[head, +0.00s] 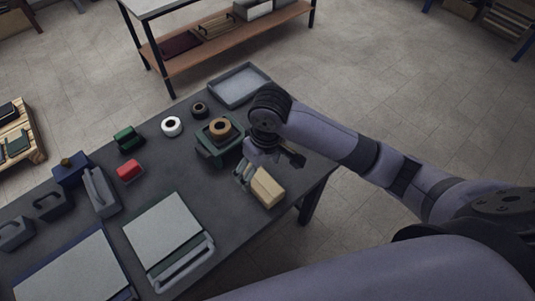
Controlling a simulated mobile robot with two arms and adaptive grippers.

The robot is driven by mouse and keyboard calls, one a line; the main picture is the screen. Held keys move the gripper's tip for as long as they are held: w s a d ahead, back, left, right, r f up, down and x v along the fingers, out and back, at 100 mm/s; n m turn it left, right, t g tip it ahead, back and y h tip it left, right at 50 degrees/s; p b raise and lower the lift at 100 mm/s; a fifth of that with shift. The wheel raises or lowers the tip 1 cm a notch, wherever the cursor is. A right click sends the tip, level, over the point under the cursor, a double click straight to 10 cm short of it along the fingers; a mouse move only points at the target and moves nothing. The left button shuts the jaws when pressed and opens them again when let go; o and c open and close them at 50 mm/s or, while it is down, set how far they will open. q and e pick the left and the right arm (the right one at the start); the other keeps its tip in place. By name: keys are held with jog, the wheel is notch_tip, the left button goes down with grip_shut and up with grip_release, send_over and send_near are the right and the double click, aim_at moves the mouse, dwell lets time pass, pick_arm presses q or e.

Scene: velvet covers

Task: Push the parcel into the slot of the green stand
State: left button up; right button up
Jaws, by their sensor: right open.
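A tan box-shaped parcel (267,187) lies near the right edge of the dark table. My right gripper (269,167) is over the table right beside the parcel, with its fingers spread apart and nothing seen between them. Whether a finger touches the parcel I cannot tell. A dark green stand (207,153) is left of the gripper, with a brown roll (219,127) on it or just behind it. Its slot cannot be made out. My left gripper is not in view.
A grey tray (262,75) lies at the table's far end. White (171,126) and black (200,109) rolls, a red block (129,171) and a green tool (128,138) lie left of the stand. Grey boards (163,232) cover the near side.

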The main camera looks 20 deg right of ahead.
aim_at(261, 181)
jog(key=shift+h, duration=0.6)
jog(key=f, duration=0.5)
jog(key=d+f+p, duration=0.1)
jog(key=f, duration=0.4)
jog(key=w+d+f+p, duration=0.1)
jog(key=f, duration=0.4)
jog(key=shift+d, duration=0.2)
jog(key=shift+c, duration=0.4)
jog(key=c, duration=1.4)
jog(key=shift+r+p, duration=0.1)
jog(key=shift+p, duration=0.25)
jog(key=shift+c, duration=0.2)
jog(key=shift+w, duration=0.1)
jog(key=shift+w+a, duration=0.3)
jog(key=shift+w, duration=0.35)
jog(key=shift+w+a, duration=0.25)
jog(key=shift+w, duration=0.4)
